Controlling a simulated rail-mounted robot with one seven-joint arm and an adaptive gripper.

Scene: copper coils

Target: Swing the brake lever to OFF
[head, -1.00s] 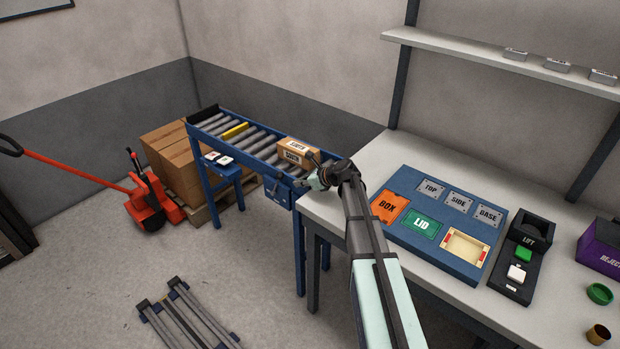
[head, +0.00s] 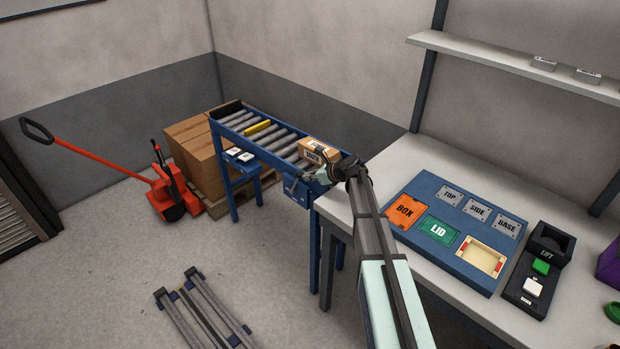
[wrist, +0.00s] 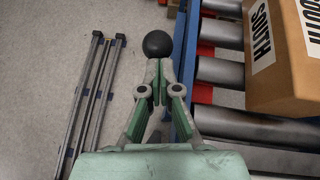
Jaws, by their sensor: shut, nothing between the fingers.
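The brake lever shows in the wrist view as a black ball knob (wrist: 158,45) just beyond my fingertips. Its shaft is mostly hidden by my fingers. In the head view the lever (head: 290,185) is small, at the near end of the blue roller conveyor (head: 230,124), by a blue box on its side. My gripper (wrist: 160,78) is shut and empty, its tips pointing at the knob; I cannot tell if they touch it. In the head view my gripper (head: 312,178) is beside the lever. OFF markings are not readable.
A cardboard box (head: 319,150) marked SOUTH sits on the rollers, close to the right of my gripper. The workbench (head: 388,165) stands at right with a blue panel (head: 425,183). A rack (head: 205,310) lies on the floor; a red pallet jack (head: 165,190) is at left.

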